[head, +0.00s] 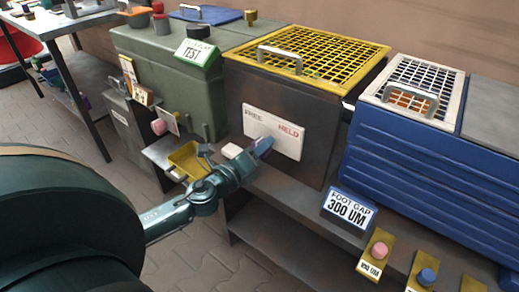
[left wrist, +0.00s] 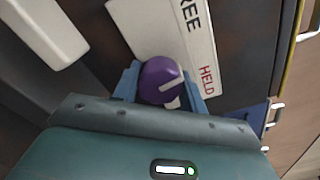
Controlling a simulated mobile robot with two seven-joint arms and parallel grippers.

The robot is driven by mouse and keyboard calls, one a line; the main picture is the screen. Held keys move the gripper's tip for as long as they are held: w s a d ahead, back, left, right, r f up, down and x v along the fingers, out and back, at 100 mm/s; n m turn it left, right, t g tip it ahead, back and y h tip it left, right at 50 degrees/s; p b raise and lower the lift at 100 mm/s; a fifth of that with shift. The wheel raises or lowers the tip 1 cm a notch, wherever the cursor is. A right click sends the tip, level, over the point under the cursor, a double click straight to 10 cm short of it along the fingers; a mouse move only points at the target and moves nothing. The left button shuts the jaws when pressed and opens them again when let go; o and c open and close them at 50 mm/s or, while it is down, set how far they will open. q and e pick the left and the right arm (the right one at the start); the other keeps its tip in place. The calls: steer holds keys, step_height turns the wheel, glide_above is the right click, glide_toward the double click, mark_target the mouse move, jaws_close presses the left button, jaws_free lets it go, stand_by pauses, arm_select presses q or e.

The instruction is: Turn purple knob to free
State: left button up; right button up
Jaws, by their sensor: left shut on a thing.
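The purple knob (left wrist: 160,82) sits between the two blue fingers of my left gripper (left wrist: 165,88) in the left wrist view. A white line on the knob's face shows. The knob is on a white plate (left wrist: 150,22) lettered FREE and HELD in red. In the head view the plate (head: 273,131) is on the front of a dark box with a yellow grille lid, FREE at left and HELD at right. My left gripper (head: 262,146) is shut on the knob there, hiding most of it. My right gripper is not in view.
The dark box's yellow grille (head: 310,58) has a handle. A green cabinet (head: 165,70) with a TEST sign stands left; a blue box (head: 425,150) stands right. A FOOT GAP 300 UM sign (head: 348,208) and knobs on brass plates lie below right. A yellow tray (head: 187,160) is near my wrist.

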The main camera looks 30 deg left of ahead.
arm_select(q)
steer(key=n, duration=0.3)
steer(key=shift+n+p, duration=0.7)
steer(key=shift+n, duration=0.9)
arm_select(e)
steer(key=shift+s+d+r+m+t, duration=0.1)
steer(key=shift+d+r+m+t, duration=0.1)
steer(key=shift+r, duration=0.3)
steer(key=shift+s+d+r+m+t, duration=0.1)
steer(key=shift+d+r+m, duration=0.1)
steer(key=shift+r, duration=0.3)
arm_select(q)
steer(key=shift+n, duration=0.3)
steer(key=o, duration=1)
steer(key=s, duration=0.8)
steer(key=s+a, duration=0.1)
steer(key=s, duration=0.4)
steer(key=shift+s, duration=0.1)
